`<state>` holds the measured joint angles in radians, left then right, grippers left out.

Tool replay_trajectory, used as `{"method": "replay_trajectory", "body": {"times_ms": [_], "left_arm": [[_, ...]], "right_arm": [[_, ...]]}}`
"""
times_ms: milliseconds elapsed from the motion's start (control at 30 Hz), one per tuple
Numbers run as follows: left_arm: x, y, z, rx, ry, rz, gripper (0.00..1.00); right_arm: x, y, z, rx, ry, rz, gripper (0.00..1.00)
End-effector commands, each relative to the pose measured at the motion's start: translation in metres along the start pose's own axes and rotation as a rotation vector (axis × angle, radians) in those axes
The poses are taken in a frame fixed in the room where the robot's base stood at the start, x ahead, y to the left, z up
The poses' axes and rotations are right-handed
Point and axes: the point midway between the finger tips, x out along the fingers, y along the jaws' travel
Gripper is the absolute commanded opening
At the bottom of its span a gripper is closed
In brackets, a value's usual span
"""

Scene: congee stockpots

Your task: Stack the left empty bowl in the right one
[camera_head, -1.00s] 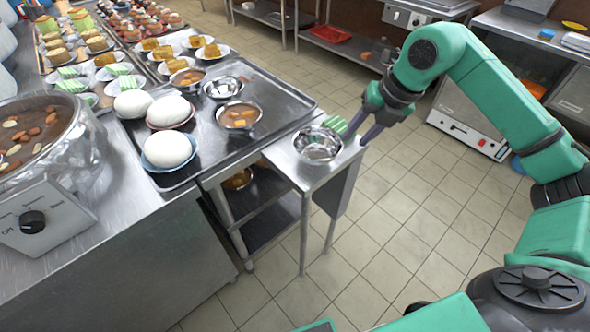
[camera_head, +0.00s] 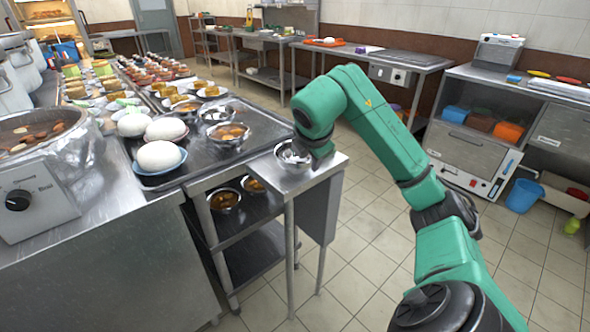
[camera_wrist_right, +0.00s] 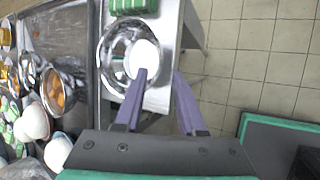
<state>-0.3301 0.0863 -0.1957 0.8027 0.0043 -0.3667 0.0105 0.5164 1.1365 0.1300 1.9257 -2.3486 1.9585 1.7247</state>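A shiny metal bowl (camera_head: 288,156) stands on the small steel side table, partly hidden by my right arm. The right wrist view shows this bowl (camera_wrist_right: 111,56) with a bright white oval patch inside; I cannot tell if it is a reflection. A second metal bowl (camera_head: 213,115), seemingly empty, sits on the big tray to the left. My right gripper (camera_wrist_right: 159,73) is open and empty: one purple finger reaches over the bowl's inside, the other lies outside its right rim. I cannot tell if it touches. My left gripper is out of view.
A filled bowl (camera_head: 228,134) stands on the tray (camera_head: 190,160) near the side table (camera_head: 310,177). White buns (camera_head: 159,156) are further left. A green striped item (camera_wrist_right: 133,6) lies beside the bowl. Open tiled floor is to the right.

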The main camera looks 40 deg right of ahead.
Motion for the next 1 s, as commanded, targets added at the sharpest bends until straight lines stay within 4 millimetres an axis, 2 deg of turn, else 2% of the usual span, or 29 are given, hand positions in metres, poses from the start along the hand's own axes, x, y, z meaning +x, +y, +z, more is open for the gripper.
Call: {"method": "replay_trajectory", "body": {"times_ms": [300,533,567,600,667,1000], "left_arm": [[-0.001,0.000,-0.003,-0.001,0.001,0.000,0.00],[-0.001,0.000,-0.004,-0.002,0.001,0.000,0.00],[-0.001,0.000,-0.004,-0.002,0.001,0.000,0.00],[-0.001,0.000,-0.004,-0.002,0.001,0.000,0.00],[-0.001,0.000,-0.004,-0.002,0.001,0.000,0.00],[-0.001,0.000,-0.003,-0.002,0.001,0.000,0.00]], "right_arm": [[0.051,0.003,0.003,-0.001,0.002,-0.001,0.39],[0.056,0.004,0.004,-0.002,0.001,0.002,0.39],[0.056,0.004,0.004,-0.002,0.001,0.002,0.35],[0.056,0.004,0.004,-0.002,0.001,0.002,0.20],[0.056,0.004,0.004,-0.002,0.001,0.002,0.00],[0.056,0.004,0.004,-0.002,0.001,0.001,0.00]]}}
